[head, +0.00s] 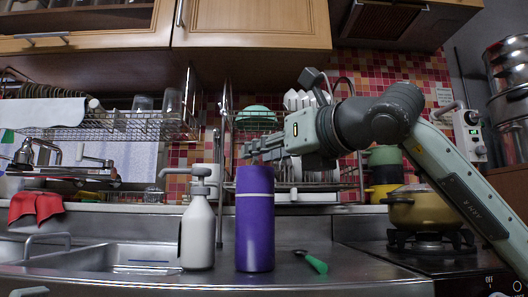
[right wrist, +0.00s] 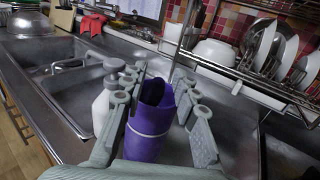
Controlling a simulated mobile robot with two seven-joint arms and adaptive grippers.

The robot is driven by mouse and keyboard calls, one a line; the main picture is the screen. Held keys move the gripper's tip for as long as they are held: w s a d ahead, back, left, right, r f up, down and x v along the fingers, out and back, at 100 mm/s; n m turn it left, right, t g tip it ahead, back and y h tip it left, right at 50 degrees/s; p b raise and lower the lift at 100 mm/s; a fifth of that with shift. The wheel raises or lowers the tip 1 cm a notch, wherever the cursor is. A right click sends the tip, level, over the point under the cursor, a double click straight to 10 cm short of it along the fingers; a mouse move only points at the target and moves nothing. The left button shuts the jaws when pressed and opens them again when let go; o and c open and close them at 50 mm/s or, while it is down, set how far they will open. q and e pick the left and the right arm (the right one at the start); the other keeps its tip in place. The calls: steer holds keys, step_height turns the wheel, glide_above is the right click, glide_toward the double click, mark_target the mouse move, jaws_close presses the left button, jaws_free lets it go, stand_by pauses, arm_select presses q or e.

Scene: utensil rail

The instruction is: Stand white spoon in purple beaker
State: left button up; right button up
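The purple beaker (head: 255,225) stands upright on the steel counter, with a pale band near its top. It also shows in the right wrist view (right wrist: 147,135), where its mouth looks dark and no spoon is seen in it. My right gripper (head: 250,150) is just above the beaker's rim in the head view, pointing left. In the right wrist view its fingers (right wrist: 158,95) are spread apart with nothing between them, the beaker lying beyond. A spoon with a green handle (head: 316,264) lies right of the beaker. I cannot make out a white spoon. My left gripper is not in view.
A white pump bottle (head: 198,232) stands close left of the beaker. The sink (head: 125,258) is further left. A wire dish rack (right wrist: 240,72) stands behind. A yellow pot (head: 415,212) sits on the stove at right. The counter between beaker and stove is mostly free.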

steer(key=v, duration=1.2)
stand_by(0.4)
stand_by(0.3)
